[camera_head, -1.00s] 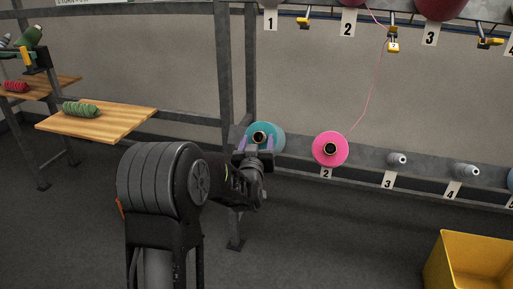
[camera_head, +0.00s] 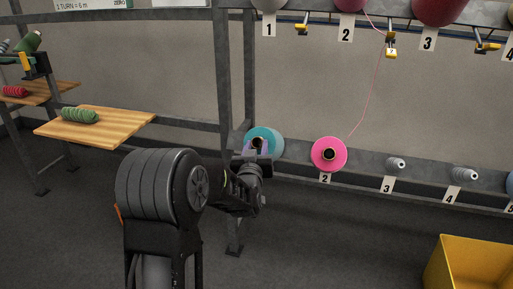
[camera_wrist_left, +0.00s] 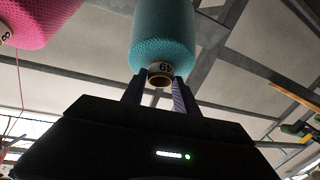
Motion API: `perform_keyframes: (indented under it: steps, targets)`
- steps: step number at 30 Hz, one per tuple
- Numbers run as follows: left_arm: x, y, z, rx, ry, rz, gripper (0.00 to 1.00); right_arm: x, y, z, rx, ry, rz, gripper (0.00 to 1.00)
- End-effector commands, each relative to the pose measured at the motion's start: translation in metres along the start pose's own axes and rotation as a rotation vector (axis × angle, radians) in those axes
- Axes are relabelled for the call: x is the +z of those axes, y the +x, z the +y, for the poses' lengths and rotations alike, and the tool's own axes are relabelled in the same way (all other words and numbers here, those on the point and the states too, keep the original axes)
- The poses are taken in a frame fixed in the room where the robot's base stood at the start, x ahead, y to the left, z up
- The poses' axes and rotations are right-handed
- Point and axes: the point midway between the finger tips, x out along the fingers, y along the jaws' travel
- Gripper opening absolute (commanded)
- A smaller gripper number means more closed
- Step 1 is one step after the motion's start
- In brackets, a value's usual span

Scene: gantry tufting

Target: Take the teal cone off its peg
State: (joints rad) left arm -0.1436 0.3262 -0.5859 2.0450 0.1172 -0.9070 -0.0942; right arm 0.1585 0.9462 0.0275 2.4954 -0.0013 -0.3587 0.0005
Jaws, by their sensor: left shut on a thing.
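The teal cone (camera_head: 266,136) is at the left end of the low peg rail, left of the pink cone. My left gripper (camera_head: 256,147) is in front of it, with its fingers on either side of the cone's narrow end. The fingers are closed on that end. The cone's peg is hidden behind it. My right gripper is not in view.
A pink cone (camera_head: 329,154) sits on peg 2, its thread running up to a yellow guide (camera_head: 391,50). Pegs 3 (camera_head: 396,163) and 4 (camera_head: 464,174) are bare. A yellow bin (camera_head: 470,268) stands at the lower right. A wooden shelf (camera_head: 120,125) with a green skein is at left.

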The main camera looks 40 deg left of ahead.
Motion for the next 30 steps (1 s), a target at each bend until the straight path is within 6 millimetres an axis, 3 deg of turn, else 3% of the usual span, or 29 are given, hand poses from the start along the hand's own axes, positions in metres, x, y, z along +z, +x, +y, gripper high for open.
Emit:
perform_keyframes:
  steps: [25, 26, 30]
  targets:
    - [0.0004, -0.0001, -0.0001, 0.000, 0.000, -0.001, 0.00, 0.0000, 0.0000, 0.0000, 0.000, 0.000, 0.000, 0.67]
    - [0.0005, -0.0001, -0.0001, 0.000, 0.000, -0.001, 0.33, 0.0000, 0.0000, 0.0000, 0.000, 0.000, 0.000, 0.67]
    - [0.0005, -0.0001, -0.0002, 0.000, 0.000, -0.001, 0.22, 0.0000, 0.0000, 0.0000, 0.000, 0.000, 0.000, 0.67]
